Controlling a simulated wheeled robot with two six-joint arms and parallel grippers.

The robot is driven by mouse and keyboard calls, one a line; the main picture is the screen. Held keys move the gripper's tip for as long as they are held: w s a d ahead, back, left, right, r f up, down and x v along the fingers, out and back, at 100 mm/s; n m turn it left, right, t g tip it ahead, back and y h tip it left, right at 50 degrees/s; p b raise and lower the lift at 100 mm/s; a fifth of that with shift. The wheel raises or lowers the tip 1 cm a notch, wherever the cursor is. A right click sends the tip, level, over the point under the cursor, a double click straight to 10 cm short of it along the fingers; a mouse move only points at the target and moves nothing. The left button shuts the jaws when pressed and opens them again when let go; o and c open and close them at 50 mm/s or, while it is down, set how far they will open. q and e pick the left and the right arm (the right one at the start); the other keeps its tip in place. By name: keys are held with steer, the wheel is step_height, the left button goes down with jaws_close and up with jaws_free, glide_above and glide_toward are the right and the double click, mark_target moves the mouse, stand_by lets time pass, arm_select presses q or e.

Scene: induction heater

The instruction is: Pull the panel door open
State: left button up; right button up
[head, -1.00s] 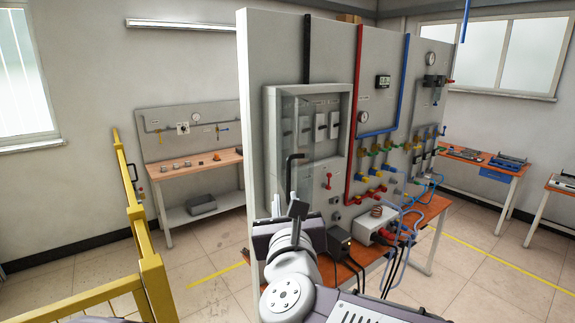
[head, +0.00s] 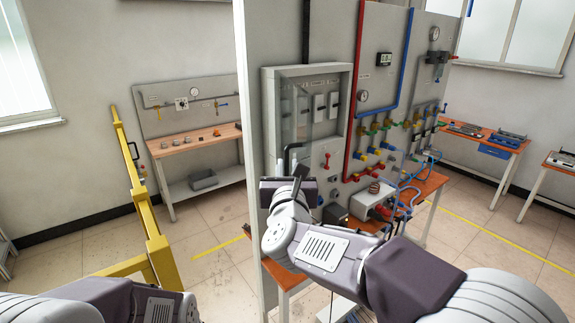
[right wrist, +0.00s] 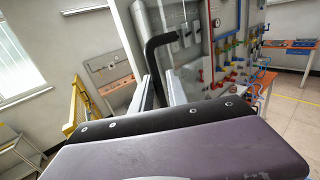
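The panel door (head: 271,112) is a grey-framed glass door on the upright panel, and it looks closed in the head view. Its black bent handle (head: 287,153) is at the door's lower left. My right gripper (right wrist: 161,84) is at the handle, with one finger on either side of the handle's lower part (right wrist: 155,58) in the right wrist view. The fingers stand apart, and I see no clear grip on the handle. In the head view my right wrist hides the fingers and the handle's lower end. Only my left arm shows at the lower left; its gripper is out of sight.
A yellow guard rail (head: 143,205) stands left of the panel. A workbench (head: 197,140) is against the back wall. Right of the door are red and blue pipes (head: 403,62), valves and a white box (head: 371,204) on an orange table.

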jaws_close()
stand_by(1.3)
